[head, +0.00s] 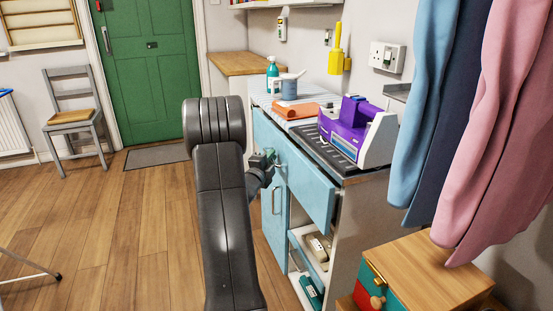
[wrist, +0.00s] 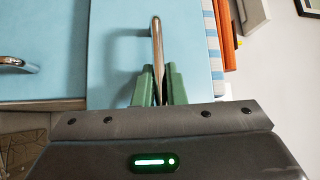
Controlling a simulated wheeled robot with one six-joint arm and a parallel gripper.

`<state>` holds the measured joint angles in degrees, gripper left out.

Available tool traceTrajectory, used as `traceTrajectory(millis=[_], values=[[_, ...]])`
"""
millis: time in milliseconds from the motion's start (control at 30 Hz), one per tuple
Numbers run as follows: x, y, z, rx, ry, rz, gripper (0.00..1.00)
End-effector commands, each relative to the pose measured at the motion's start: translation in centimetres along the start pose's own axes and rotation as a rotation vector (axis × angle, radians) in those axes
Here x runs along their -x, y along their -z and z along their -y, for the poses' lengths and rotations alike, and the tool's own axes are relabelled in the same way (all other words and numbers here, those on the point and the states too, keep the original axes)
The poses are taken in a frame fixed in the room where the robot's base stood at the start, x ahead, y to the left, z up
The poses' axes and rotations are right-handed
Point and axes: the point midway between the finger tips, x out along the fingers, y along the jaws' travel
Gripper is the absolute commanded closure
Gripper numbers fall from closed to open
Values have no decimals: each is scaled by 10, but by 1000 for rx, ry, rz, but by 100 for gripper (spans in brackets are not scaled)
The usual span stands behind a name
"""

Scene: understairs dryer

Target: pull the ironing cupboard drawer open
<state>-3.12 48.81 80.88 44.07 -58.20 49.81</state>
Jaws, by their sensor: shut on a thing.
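The ironing cupboard (head: 350,205) is a pale blue and white unit at the centre right of the head view. Its blue drawer (head: 305,188) spans the top, just under the worktop; the drawer also fills the middle of the wrist view (wrist: 115,50). A metal bar handle (wrist: 157,40) stands out from the drawer front. My gripper (wrist: 158,85) has its green fingers on either side of the handle and is shut on it. In the head view my gripper (head: 268,158) is partly hidden by my arm. No drawer interior shows; I cannot tell how far it stands out.
Below the drawer are a blue door (head: 272,220) and open shelves with small items. A purple appliance (head: 355,132) and an orange folded cloth (head: 296,110) sit on top. A wooden-topped box (head: 430,275) stands at front right.

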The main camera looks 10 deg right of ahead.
Motion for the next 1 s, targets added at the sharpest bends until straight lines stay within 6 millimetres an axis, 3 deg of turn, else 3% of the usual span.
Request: traceTrajectory(millis=[600, 1000], values=[[103, -117, 28, -1, 0, 7, 100], [142, -156, 39, 0, 0, 3, 100]])
